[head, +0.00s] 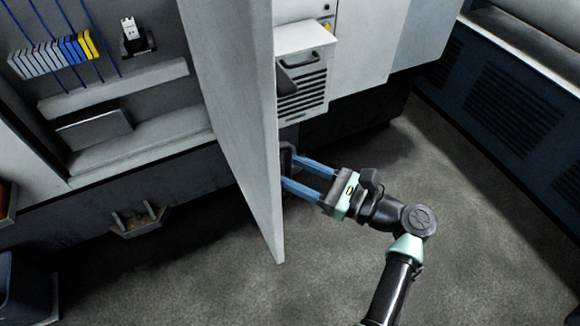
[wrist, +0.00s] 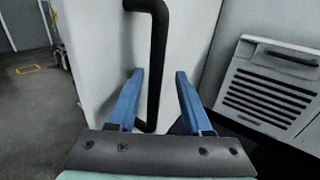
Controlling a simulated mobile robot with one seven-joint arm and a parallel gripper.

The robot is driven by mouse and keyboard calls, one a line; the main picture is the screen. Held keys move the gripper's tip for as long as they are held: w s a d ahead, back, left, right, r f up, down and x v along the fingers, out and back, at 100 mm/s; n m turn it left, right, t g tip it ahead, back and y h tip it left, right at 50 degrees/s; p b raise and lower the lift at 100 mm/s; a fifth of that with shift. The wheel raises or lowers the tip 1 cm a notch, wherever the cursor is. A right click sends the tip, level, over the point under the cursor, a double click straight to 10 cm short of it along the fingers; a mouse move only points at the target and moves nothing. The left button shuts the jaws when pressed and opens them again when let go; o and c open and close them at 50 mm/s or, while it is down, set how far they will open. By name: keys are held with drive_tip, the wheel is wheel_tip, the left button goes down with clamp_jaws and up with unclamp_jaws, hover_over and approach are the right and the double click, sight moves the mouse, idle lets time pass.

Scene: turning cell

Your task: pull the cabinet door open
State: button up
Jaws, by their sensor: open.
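The grey cabinet door (head: 235,100) stands swung wide open, edge toward the head camera, and the cabinet interior shows to its left. Its black bar handle (head: 287,158) is on the door's right-hand face, near the lower end in the picture. My gripper (head: 291,170) is at the handle, with its two blue fingers pointing at the door face. In the wrist view the handle (wrist: 157,55) runs between the open fingers (wrist: 159,76), with gaps visible on both sides.
Inside the cabinet are a row of terminal blocks (head: 50,58) with blue wires and a grey box (head: 93,130). A vented unit (head: 302,95) stands right of the door. A dark louvred panel (head: 515,110) is at far right. The floor (head: 470,250) is clear at lower right.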

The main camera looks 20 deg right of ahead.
drive_tip(key=b+v, duration=0.1)
drive_tip(key=v, duration=1.1)
drive_tip(key=shift+s+d, duration=0.25)
drive_tip(key=shift+d, duration=0.05)
drive_tip(key=shift+d, duration=0.1)
